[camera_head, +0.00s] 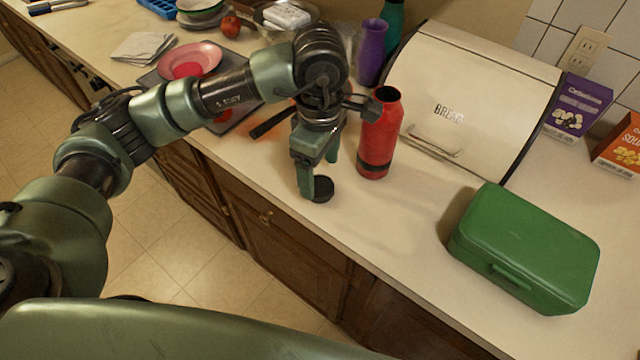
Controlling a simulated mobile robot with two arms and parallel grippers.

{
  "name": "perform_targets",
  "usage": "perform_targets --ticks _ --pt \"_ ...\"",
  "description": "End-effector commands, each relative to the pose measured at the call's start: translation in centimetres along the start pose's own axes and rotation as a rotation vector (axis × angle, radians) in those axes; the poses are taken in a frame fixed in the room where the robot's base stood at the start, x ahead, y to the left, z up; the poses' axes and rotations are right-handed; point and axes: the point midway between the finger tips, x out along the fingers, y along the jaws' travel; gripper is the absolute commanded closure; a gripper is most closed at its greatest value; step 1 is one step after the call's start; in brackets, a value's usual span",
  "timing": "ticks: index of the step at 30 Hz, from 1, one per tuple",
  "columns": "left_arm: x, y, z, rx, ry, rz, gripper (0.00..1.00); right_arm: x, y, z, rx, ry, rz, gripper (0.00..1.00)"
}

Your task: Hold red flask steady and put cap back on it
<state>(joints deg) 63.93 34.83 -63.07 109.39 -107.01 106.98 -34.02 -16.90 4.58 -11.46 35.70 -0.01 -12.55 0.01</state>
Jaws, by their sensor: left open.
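The red flask (379,140) stands upright on the counter in front of the bread box, with a dark band near its base and an uncapped, dark mouth. A black round cap (322,189) lies on the counter to the left of the flask, near the front edge. My left gripper (319,174) points down at the cap, with its fingers apart. One finger is close beside the cap and partly overlaps it in the picture; I cannot tell whether they touch. My right gripper is out of view.
A green case (525,248) sits at the right. A pink plate (190,60) is at the back left. The counter between flask and green case is clear.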

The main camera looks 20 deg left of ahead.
Motion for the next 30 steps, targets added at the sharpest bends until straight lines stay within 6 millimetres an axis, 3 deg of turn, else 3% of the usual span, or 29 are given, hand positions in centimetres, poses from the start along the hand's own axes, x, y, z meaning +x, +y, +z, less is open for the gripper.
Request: perform_targets --ticks 4,9,20,21,23,27,30 --pt "2.0 0.1 -0.1 -0.002 0.0 -0.008 0.23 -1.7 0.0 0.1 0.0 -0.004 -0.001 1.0" --pt "4.1 0.2 -0.2 -0.001 0.0 -0.003 0.23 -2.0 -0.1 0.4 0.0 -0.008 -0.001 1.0" --pt "4.5 0.3 -0.1 0.0 0.0 0.0 0.23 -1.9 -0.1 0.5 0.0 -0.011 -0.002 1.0" --pt "4.5 0.3 -0.1 0.0 0.0 0.0 0.26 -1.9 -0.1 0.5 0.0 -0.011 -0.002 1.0" --pt "4.5 0.3 -0.1 0.0 0.0 0.0 0.43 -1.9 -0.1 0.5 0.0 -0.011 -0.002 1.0" --pt "4.5 0.3 -0.1 0.0 0.0 0.0 0.82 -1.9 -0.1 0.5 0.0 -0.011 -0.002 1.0" --pt "4.5 0.3 -0.1 0.0 0.0 0.0 0.86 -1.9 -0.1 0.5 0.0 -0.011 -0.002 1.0"
